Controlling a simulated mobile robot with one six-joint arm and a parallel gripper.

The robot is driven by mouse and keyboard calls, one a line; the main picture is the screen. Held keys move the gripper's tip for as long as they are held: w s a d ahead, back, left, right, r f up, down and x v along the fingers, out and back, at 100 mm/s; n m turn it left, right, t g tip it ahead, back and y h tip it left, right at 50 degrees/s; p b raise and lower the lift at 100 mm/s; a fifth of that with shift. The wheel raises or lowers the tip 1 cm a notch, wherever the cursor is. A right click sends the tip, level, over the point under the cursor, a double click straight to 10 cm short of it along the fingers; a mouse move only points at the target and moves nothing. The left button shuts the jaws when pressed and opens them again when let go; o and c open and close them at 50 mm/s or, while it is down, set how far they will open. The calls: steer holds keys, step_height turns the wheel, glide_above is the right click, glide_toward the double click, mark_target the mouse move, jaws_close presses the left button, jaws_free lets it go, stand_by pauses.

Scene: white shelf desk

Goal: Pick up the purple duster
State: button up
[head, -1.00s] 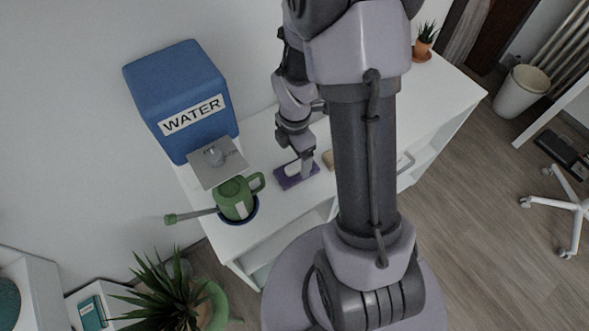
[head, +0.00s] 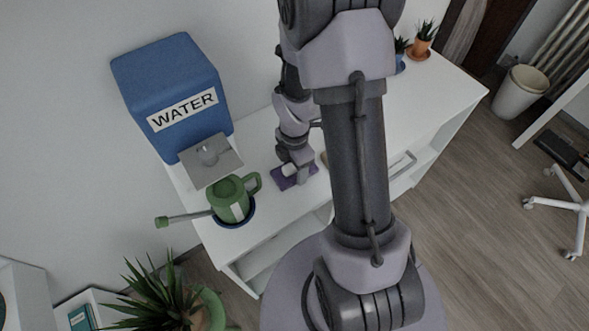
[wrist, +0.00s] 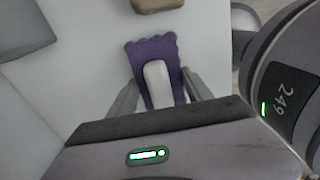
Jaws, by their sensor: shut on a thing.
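The purple duster (head: 280,184) lies on the white desk top, with a white handle block on its purple pad. It also shows in the wrist view (wrist: 137,54), between the two fingers. My gripper (head: 297,177) is low over the duster in the head view. In the wrist view my gripper (wrist: 158,93) has one finger on each side of the duster and is shut on it. The fingertips and part of the duster are partly hidden by my gripper body.
A green watering can (head: 231,200) stands in a blue dish left of the duster, below the blue water tank (head: 172,88). A tan block (wrist: 157,4) lies close beyond the duster. Potted plants (head: 424,38) stand at the desk's far end.

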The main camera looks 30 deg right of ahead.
step_height(320, 180, up, 10)
steer(key=p, duration=0.5)
